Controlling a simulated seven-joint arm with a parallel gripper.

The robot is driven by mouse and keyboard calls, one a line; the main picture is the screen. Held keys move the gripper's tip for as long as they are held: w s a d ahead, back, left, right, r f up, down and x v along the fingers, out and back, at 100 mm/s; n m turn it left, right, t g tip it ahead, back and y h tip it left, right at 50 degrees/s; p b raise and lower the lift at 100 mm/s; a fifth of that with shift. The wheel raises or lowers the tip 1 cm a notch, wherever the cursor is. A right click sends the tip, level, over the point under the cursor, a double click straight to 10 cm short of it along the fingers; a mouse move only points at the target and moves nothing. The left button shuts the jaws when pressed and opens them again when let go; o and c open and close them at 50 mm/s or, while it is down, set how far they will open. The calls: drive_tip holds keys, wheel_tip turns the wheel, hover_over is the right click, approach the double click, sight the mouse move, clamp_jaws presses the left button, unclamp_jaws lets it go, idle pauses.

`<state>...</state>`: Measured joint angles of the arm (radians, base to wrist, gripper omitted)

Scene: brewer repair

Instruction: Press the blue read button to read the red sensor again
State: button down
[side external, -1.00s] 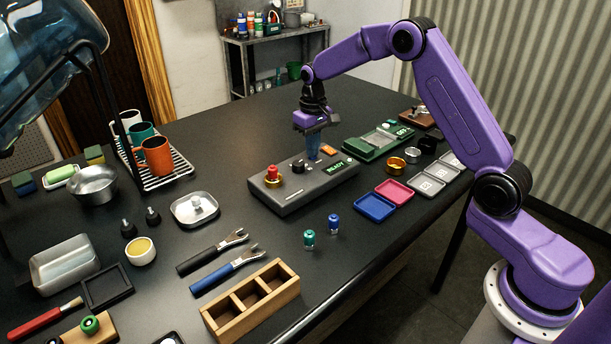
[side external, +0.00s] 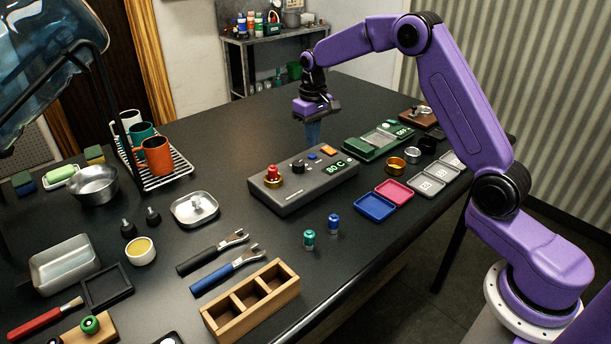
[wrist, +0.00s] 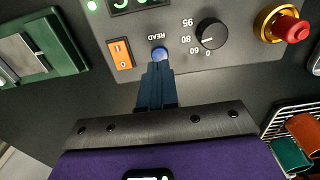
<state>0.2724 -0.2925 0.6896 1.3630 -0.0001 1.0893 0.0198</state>
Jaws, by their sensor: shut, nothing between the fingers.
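The grey console (side external: 305,188) stands on the black table, with a lit green display (side external: 336,167) that appears to read 80 C. The round blue read button (side external: 311,156) is on its top; in the wrist view the button (wrist: 159,54) sits beside the word READ. The red sensor (side external: 272,171) stands upright in a gold collar at the console's left end; it also shows in the wrist view (wrist: 288,27). My gripper (side external: 313,142) is shut and empty, its dark blue fingertips just above and behind the button, seemingly apart from it.
A black dial (wrist: 211,33) and an orange switch (wrist: 120,53) flank the button. A green device (side external: 378,141) stands behind the console to the right. Blue and pink trays (side external: 375,208) lie in front. A rack with mugs (side external: 178,172) is at left. The table behind the console is clear.

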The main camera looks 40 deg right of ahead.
drive_tip(key=shift+r, duration=0.5)
drive_tip(key=shift+r, duration=0.1)
wheel_tip(320, 180, up, 6)
drive_tip(key=shift+f, duration=0.1)
idle(0.5)
idle(0.8)
